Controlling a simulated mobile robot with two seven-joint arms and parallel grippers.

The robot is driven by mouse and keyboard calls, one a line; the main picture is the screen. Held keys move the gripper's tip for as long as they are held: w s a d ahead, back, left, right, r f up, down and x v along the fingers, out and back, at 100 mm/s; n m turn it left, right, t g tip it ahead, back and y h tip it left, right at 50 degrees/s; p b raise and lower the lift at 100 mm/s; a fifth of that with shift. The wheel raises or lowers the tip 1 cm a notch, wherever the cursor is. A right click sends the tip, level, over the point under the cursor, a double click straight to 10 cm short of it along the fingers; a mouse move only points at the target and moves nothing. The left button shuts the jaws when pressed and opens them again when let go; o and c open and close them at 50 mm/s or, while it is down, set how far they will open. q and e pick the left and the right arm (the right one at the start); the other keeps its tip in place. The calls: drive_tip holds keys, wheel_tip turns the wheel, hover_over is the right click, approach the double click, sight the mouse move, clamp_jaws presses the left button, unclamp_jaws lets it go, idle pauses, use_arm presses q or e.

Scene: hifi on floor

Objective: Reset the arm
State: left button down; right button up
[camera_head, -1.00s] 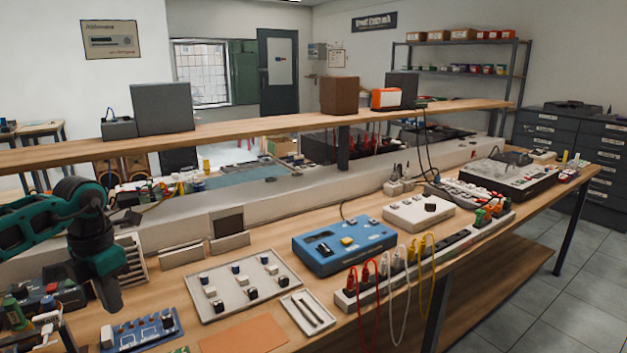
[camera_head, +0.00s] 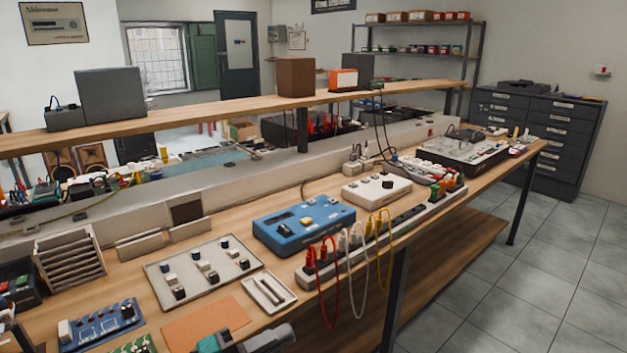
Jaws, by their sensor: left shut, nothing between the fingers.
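My right gripper is not in view.
A white tray of switches (camera_head: 160,268), a small white tray (camera_head: 268,291), a blue box (camera_head: 303,228) and a power strip (camera_head: 420,208) with red, white and yellow cables lie on the bench. A blue board (camera_head: 100,326) lies at the left. Floor on the right is clear.

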use_arm(q)
drive_tip(key=s+a+f+n+y, duration=0.6)
drive_tip(key=f+n, duration=0.4)
drive_tip(key=n, duration=0.2)
drive_tip(key=s+a+f+n+y, duration=0.6)
drive_tip(key=s+f+n+y, duration=0.1)
drive_tip(key=n, duration=0.4)
wheel_tip(320, 180, down, 3)
drive_tip(key=shift+s+r+n+t+y, duration=0.1)
drive_tip(key=shift+s+n+t+y, duration=0.25)
drive_tip(key=shift+y, duration=0.55)
